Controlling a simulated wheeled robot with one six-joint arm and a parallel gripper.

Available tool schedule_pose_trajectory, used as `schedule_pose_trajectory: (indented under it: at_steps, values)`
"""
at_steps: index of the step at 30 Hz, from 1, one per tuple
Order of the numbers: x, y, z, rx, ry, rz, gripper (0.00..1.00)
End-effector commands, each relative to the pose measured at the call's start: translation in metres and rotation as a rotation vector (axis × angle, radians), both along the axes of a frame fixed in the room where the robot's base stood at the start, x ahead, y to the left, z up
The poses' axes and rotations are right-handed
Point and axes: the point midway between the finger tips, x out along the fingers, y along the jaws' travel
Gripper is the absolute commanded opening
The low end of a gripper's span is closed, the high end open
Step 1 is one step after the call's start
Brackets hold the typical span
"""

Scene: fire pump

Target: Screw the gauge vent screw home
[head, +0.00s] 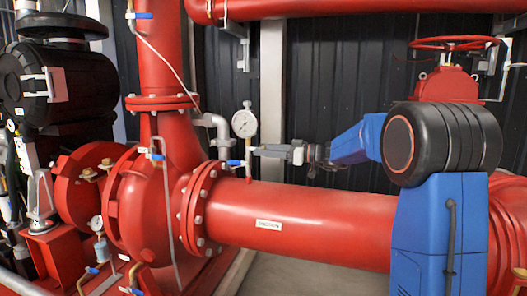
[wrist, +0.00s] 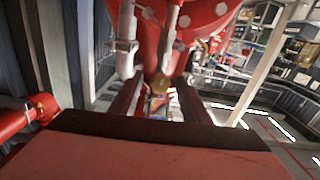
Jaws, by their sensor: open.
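A white-faced round gauge (head: 244,123) stands on a thin stem above the red horizontal pipe. My gripper (head: 256,150) reaches in from the right, its tips beside the stem just below the gauge. In the wrist view my gripper (wrist: 157,92) is open, with one dark finger on each side. A small brass-coloured piece (wrist: 158,84) shows between or just beyond the fingers; I cannot tell whether it is the vent screw or whether a finger touches it. No vent screw can be made out in the head view.
A blue valve handle (head: 234,162) sits low on the gauge stem, close to my gripper. A grey elbow pipe (head: 214,124) is just left of the gauge. The large red pipe (head: 300,222) runs below. Dark wall panels (head: 335,75) stand behind, with open air above the pipe.

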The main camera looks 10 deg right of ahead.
Motion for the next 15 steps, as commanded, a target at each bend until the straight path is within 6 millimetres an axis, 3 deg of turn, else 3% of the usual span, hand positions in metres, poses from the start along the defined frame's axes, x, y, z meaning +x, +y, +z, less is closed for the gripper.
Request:
schedule_pose_trajectory:
  at_steps: [12, 15]
  values:
    - [0.0035, 0.0059, 0.0000, 0.000, 0.000, 0.000, 0.42]
    - [0.0035, 0.0059, 0.0000, 0.000, 0.000, 0.000, 0.18]
